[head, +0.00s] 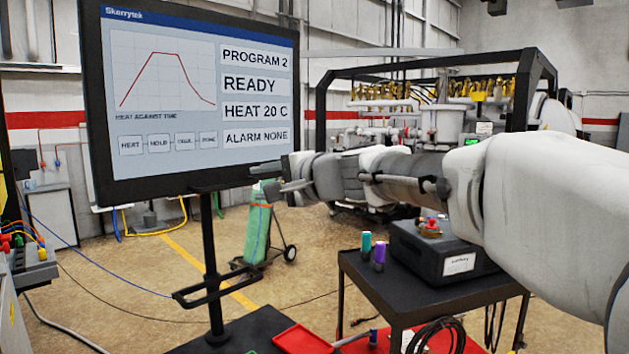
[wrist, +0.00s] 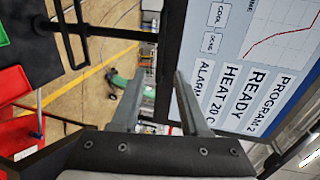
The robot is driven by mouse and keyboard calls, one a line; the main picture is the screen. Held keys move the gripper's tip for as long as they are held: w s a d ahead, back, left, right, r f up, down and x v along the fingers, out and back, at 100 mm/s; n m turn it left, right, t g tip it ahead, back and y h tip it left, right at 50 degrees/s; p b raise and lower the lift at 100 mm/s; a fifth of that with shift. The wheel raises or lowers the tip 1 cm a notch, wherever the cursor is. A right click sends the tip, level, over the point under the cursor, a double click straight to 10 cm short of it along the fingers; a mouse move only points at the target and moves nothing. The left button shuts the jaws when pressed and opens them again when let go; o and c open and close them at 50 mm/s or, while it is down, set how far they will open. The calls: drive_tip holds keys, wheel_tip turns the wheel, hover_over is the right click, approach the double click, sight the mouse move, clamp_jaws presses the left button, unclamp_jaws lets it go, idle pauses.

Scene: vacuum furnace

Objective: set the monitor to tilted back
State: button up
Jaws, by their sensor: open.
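The monitor (head: 200,95) stands upright on a black post (head: 212,260), its lit screen facing me with "PROGRAM 2", "READY" and "ALARM NONE". My gripper (head: 265,178) is at its lower right corner, with the fingers apart and nothing held. In the wrist view the monitor (wrist: 250,75) fills the right side, turned sideways. My gripper (wrist: 155,80) is open there; one finger overlaps the monitor's lower edge and the other lies beyond that edge. I cannot tell whether a finger touches the frame.
A black cart (head: 430,290) with a labelled box (head: 445,250) and small coloured cylinders stands below my arm. A red tray (head: 302,340) lies near the post. A green gas bottle (head: 258,235) stands behind. Cables cross the floor.

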sight(233, 186)
drive_tip(key=p+x, duration=0.3)
drive_tip(key=x, duration=0.8)
drive_tip(key=shift+w+a, duration=0.2)
drive_tip(key=shift+w, duration=0.05)
clamp_jaws()
idle(1.0)
